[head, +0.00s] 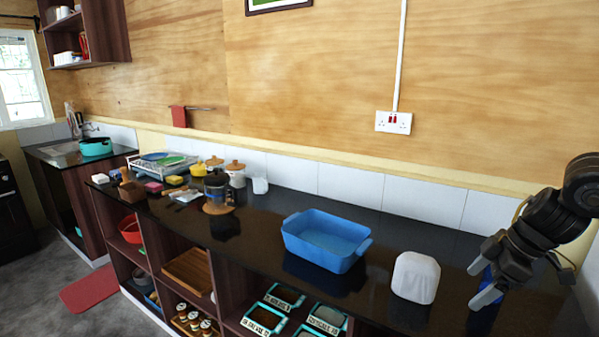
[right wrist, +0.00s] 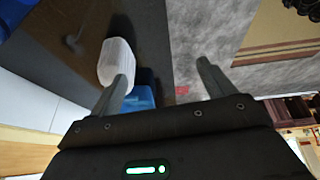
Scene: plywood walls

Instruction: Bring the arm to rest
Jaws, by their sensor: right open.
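My right arm comes in from the right edge in the head view. Its gripper (head: 481,283) is open above the right end of the dark counter (head: 384,227). In the right wrist view the two fingers of this gripper (right wrist: 160,85) stand wide apart. A small blue object (right wrist: 141,98) lies beside the left finger, partly covered by it. In the head view a bit of blue (head: 488,276) shows behind the fingers. I cannot tell what it is, or whether the gripper touches it. My left gripper is not in view.
A white rounded container (head: 415,277) stands just left of the gripper; it also shows in the right wrist view (right wrist: 116,60). A blue tray (head: 322,262) is further left. Several kitchen items and a dish rack (head: 160,168) stand farther along. A socket (head: 393,122) is on the wall.

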